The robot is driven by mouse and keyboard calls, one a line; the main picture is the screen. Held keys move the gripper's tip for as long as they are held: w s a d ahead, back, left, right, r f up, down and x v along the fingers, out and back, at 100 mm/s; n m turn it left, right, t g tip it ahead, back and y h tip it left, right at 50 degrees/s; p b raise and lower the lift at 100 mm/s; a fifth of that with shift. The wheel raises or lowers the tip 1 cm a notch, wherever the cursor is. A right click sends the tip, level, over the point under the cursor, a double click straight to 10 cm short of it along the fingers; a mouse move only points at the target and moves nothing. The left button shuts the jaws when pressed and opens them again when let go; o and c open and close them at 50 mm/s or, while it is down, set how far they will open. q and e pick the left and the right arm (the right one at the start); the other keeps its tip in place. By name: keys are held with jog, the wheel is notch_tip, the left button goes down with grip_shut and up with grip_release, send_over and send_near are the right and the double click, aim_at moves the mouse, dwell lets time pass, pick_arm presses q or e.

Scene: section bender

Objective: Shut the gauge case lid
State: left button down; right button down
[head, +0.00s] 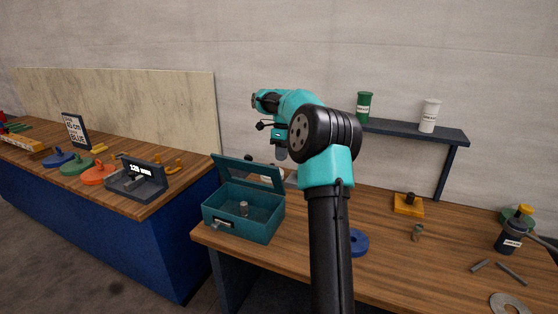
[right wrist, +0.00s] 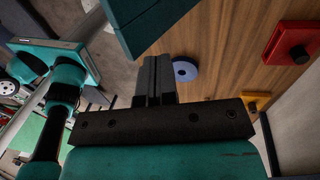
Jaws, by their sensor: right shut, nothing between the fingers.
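The teal gauge case (head: 236,220) sits near the left front edge of the right wooden bench. Its lid (head: 238,168) stands open, tilted up at the back, and a small grey cylindrical piece (head: 244,208) shows inside. My right gripper (head: 281,153) points down beside the lid's upper right corner. In the right wrist view its fingers (right wrist: 153,75) are shut and empty, and a teal panel of the case (right wrist: 155,22) shows just beyond them. Contact between fingers and lid cannot be told. My left gripper is not in view.
A blue disc (head: 358,242) lies right of the case, partly behind my arm. A yellow block (head: 408,204), dark bottle (head: 511,236) and metal rods (head: 511,273) stand or lie farther right. A shelf (head: 420,131) holds two canisters. A blue-sided bench (head: 110,225) is at left.

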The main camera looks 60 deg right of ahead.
jog(key=shift+s+a+f, duration=0.1)
jog(key=shift+a+f, duration=0.15)
jog(key=shift+a, duration=0.3)
jog(key=shift+s+a+f, duration=0.1)
jog(key=shift+a+f, duration=0.15)
jog(key=shift+a, duration=0.25)
jog(key=shift+s, duration=0.15)
